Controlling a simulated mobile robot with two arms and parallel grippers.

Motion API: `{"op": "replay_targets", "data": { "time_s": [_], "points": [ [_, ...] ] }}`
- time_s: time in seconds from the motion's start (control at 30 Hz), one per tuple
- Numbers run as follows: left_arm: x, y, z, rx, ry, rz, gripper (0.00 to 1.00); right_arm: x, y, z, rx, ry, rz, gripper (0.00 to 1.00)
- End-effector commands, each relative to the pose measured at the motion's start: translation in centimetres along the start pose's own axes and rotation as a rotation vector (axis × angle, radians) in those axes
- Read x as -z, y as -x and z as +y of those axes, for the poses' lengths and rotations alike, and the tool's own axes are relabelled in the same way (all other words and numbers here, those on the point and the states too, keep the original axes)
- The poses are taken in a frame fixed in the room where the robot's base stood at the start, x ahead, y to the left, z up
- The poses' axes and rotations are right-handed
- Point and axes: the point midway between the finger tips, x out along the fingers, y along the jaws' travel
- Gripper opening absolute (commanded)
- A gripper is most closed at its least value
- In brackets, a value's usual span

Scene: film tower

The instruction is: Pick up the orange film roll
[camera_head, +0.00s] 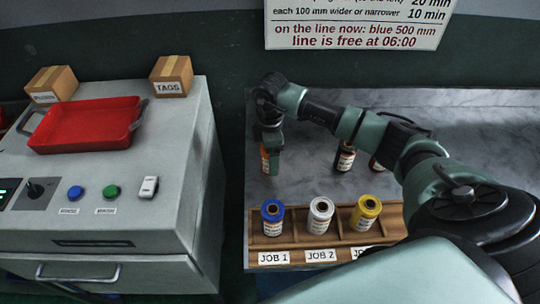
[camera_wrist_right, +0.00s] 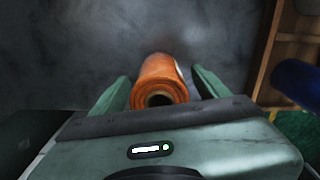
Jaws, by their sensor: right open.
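The orange film roll (camera_head: 265,160) stands on the grey marbled tabletop, mostly hidden behind my right gripper in the head view. In the right wrist view the orange roll (camera_wrist_right: 160,82) lies between the two green fingers, with its hollow end facing the camera. My right gripper (camera_wrist_right: 160,90) is open around the roll, with a gap visible at the fingers. In the head view my right gripper (camera_head: 272,160) points down at the roll from above. My left gripper is not in view.
A wooden rack (camera_head: 290,240) in front holds a blue roll (camera_head: 272,218), a white roll (camera_head: 320,215) and a yellow roll (camera_head: 366,212). A dark roll (camera_head: 345,158) stands farther right, near another roll partly behind my arm. A machine with a red tray (camera_head: 85,125) is left.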

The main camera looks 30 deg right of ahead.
Motion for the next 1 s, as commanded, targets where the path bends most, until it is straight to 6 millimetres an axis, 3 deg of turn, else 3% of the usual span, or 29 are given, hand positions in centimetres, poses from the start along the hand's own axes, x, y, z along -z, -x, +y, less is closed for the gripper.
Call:
{"op": "replay_targets", "data": {
  "time_s": [0.23, 0.27, 0.5, 0.83, 1.0],
  "points": [
    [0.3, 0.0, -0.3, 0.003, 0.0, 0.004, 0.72, 0.1, -0.3, 0.0, -0.002, 0.001, 0.002, 0.75],
    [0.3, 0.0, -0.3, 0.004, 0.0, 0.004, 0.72, 0.1, -0.3, 0.0, -0.002, 0.002, 0.002, 0.7],
    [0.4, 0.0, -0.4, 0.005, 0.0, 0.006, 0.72, 0.1, -0.2, 0.0, -0.001, 0.002, 0.002, 0.03],
    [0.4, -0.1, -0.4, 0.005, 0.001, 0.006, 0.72, 0.1, 0.1, 0.1, -0.002, 0.002, 0.003, 0.02],
    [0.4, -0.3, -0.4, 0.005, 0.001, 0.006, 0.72, 0.1, 1.7, 0.1, -0.005, 0.003, 0.004, 0.02]
  ]
}}
